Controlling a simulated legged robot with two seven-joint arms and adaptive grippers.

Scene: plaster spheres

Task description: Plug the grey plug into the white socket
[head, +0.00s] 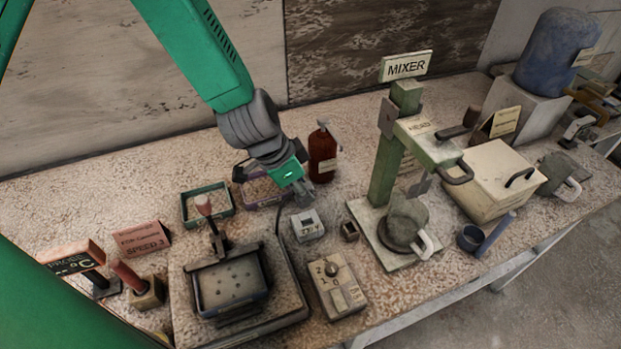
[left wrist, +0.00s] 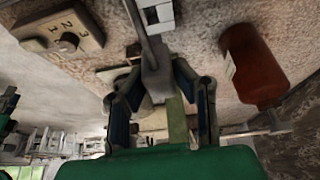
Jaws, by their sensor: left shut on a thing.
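My left gripper (head: 300,190) reaches down from the upper left and is just behind and above the white socket (head: 308,226) on the speckled counter. In the left wrist view, the fingers of my left gripper (left wrist: 157,72) are shut on the grey plug (left wrist: 156,82), with a grey cord running from it toward the top. The white socket shows at the top edge of that view (left wrist: 157,12), close to the plug but cut off. The plug appears apart from the socket, though the gap is hard to judge. The plug is mostly hidden in the head view. My right gripper is not in view.
A brown bottle (head: 322,154) stands behind my left gripper. A dial box (head: 337,286) is in front of the socket, and a small dark box (head: 350,231) is to its right. The green mixer (head: 383,170) stands further right. A hot plate device (head: 232,285) and green tray (head: 207,204) are left.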

